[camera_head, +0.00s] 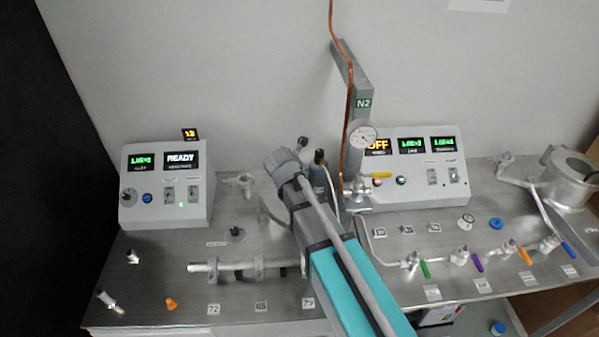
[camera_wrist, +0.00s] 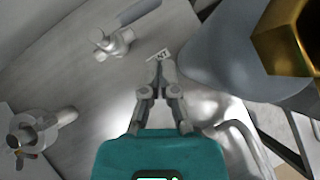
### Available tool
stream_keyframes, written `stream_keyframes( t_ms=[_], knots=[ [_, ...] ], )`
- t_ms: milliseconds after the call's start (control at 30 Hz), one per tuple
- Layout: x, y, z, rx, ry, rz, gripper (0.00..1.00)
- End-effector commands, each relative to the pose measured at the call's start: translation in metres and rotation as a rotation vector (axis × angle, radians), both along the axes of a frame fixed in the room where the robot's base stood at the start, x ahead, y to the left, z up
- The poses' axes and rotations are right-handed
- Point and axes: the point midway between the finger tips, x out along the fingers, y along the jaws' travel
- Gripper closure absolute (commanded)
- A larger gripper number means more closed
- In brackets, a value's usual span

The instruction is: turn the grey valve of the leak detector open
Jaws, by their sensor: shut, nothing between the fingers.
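In the wrist view, a small metal valve (camera_wrist: 112,43) with a long grey handle (camera_wrist: 138,12) lies on the bench at the upper left. My gripper (camera_wrist: 161,66) is shut and empty, its fingertips together beside a small printed label (camera_wrist: 159,55). The valve is to the left of and beyond the fingertips, apart from them. In the head view, my arm covers this part of the bench, and neither the fingertips nor the grey handle can be made out. A sloped console (camera_head: 165,188) showing READY stands at the left; I cannot tell whether it is the leak detector.
A grey cylinder with a brass top (camera_wrist: 290,40) stands close right of my fingers. A flanged fitting (camera_wrist: 35,135) is at the lower left. Right of my arm stand a gauge (camera_head: 362,137), a second console (camera_head: 410,165) and several colour-handled valves. Bare bench lies between valve and flange.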

Motion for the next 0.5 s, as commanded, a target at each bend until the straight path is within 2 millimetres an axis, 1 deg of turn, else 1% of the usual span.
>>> stream_keyframes(
  t_ms=[33, 500],
  knots=[
    [-0.005, -0.001, 0.009, 0.0, 0.0, 0.0, 1.0],
    [-0.036, -0.006, 0.047, -0.001, 0.0, 0.001, 1.0]
  ],
)
